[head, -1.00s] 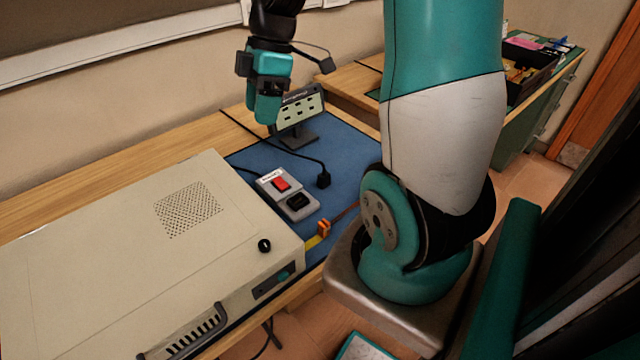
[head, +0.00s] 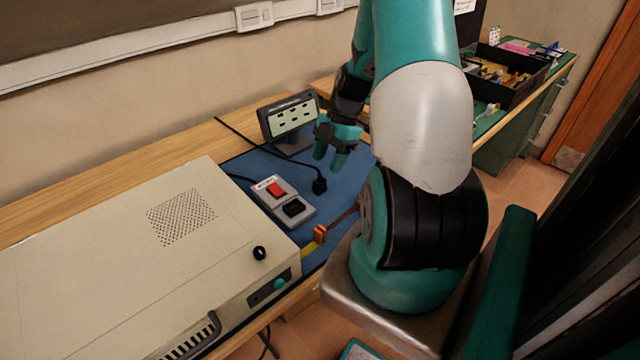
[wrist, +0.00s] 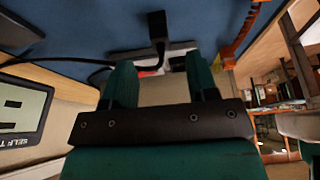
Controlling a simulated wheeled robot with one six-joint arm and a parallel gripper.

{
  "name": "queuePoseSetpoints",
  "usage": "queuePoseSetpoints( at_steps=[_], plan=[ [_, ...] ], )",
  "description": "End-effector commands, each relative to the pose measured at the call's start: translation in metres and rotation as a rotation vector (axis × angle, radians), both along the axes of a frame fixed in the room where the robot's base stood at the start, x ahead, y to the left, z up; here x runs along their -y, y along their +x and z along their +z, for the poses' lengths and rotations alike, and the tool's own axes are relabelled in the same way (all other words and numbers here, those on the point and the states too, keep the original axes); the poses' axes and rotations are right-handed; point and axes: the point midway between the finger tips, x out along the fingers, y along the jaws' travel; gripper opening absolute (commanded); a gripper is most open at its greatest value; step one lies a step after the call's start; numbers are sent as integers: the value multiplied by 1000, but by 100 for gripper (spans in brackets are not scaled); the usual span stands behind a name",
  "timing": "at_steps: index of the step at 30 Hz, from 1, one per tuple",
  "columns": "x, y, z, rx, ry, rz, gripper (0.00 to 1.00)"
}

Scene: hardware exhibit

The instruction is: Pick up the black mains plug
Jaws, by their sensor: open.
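The black mains plug (head: 319,186) lies on the blue mat (head: 345,190) at the end of a black cable, to the right of the grey switch box. In the wrist view the plug (wrist: 157,24) shows beyond the fingertips, roughly in line with the gap between them. My gripper (head: 334,156) is open and empty, above the mat and up and to the right of the plug in the head view. Its two green fingers also show in the wrist view (wrist: 157,75), apart from the plug.
The grey switch box (head: 284,200) with a red rocker sits left of the plug. A display on a stand (head: 290,117) stands behind, close to my gripper. A large beige cabinet (head: 130,260) fills the left. An orange clip-like piece (head: 320,234) is at the mat's front.

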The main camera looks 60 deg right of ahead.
Motion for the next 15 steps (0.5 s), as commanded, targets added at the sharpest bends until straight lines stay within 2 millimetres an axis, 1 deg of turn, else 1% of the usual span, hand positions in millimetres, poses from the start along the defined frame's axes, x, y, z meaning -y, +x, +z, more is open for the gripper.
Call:
queuePoseSetpoints(
  at_steps=[1,8,12,15],
  plan=[
    [-3,0,-5,-1,2,1,53],
    [-10,2,-20,-2,3,1,53],
    [-21,4,-39,-3,3,2,53],
    [-25,6,-52,-2,1,0,53]
  ],
)
